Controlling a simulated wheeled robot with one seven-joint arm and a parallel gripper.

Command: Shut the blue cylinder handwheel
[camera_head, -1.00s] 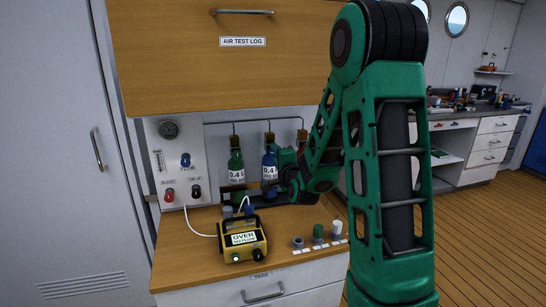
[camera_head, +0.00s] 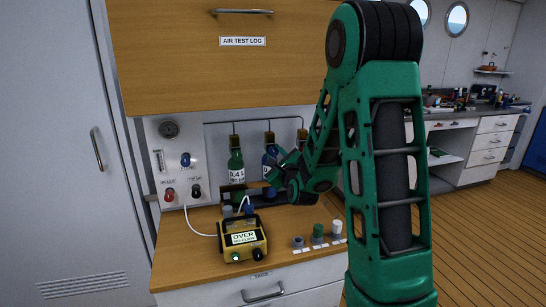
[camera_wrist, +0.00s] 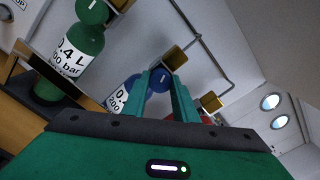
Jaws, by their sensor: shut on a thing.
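The blue cylinder (camera_head: 268,166) stands upright in the rack at the back of the counter, between a green cylinder and another one. My gripper (camera_wrist: 163,82) reaches it from the right, and its two fingers close around the blue handwheel (camera_wrist: 160,76) at the cylinder's top. The cylinder's blue shoulder (camera_wrist: 133,86) and white label show left of the fingers in the wrist view. In the head view my arm's end hides part of the cylinder, and the finger contact is too small to make out.
The green cylinder (camera_head: 236,164) stands close on the left. Brass fittings and a grey pipe (camera_wrist: 216,62) run above the cylinders. A yellow meter (camera_head: 242,240) reading OVER and several small knobs (camera_head: 318,232) sit on the counter. A wooden cabinet (camera_head: 190,70) overhangs.

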